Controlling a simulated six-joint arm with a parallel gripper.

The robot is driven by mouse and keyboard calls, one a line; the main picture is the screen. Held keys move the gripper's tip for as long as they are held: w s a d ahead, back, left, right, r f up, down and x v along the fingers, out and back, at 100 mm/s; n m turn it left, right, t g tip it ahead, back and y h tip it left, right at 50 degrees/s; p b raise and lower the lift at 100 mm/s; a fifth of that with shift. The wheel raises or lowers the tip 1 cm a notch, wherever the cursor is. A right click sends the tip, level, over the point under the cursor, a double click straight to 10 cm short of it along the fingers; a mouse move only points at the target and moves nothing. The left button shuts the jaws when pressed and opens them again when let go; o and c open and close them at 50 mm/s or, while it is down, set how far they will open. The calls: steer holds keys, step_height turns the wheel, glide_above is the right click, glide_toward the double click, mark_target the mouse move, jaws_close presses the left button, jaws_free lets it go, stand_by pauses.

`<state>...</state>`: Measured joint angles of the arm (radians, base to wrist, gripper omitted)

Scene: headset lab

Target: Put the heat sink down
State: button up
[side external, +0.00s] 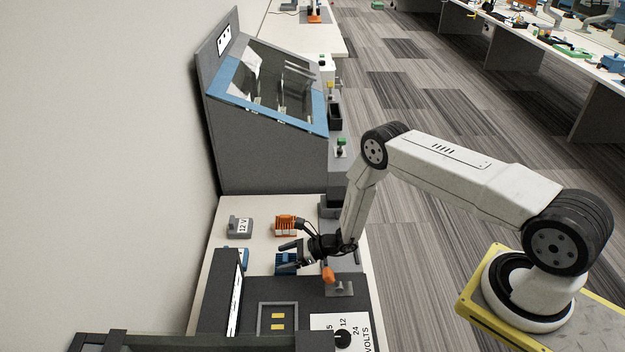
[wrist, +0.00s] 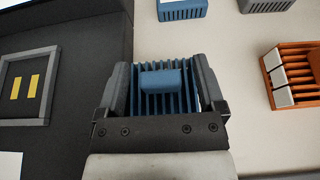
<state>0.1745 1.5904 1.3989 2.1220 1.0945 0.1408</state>
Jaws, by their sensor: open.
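A blue finned heat sink (wrist: 163,102) sits between the two fingers of my gripper (wrist: 163,72) in the wrist view. The fingers stand open, one on each side of it. In the side view the blue heat sink (side external: 284,263) appears to rest on the white tabletop (side external: 262,206), just behind the dark cabinet. My gripper (side external: 289,254) is low over it there and hides part of it. An orange finned heat sink (side external: 286,226) lies close by; it also shows at the right of the wrist view (wrist: 292,78).
A grey block marked 12 V (side external: 240,227) and another blue part (side external: 243,257) lie toward the wall. The dark cabinet has a square frame with two yellow pads (side external: 278,318), a volts dial (side external: 342,338) and an orange knob (side external: 328,275). A grey, blue-edged hood (side external: 270,150) stands behind.

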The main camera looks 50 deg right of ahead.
steer(key=v, duration=1.2)
steer(key=shift+w+a, duration=0.1)
stand_by(0.4)
steer(key=s+a+r+n+g+h, duration=0.1)
steer(key=s+a+r+n+g, duration=0.2)
steer(key=s+r+n+g, duration=0.25)
steer(key=s+a+r+n+g, duration=0.2)
steer(key=a+r+n+g, duration=0.15)
steer(key=r+n, duration=0.4)
steer(key=s+d+r+n+h, duration=0.1)
steer(key=s+r+n+h, duration=0.2)
steer(key=r+n, duration=0.3)
steer(key=s+d+r+n+t+h, duration=0.1)
steer(key=s+d+r+n+h, duration=0.1)
steer(key=s+r+n+h, duration=0.2)
step_height(320, 180, up, 2)
steer(key=n+h, duration=0.1)
steer(key=n, duration=0.1)
steer(key=shift+d+r+n, duration=0.2)
steer(key=shift+r+n, duration=0.05)
steer(key=shift+n, duration=0.05)
steer(key=shift+o, duration=0.2)
steer(key=shift+s+r+n+t+h, duration=0.1)
steer(key=shift+r+n+t+h, duration=0.2)
steer(key=shift+r+n+t, duration=0.35)
steer(key=shift+o, duration=0.2)
steer(key=shift+f, duration=0.25)
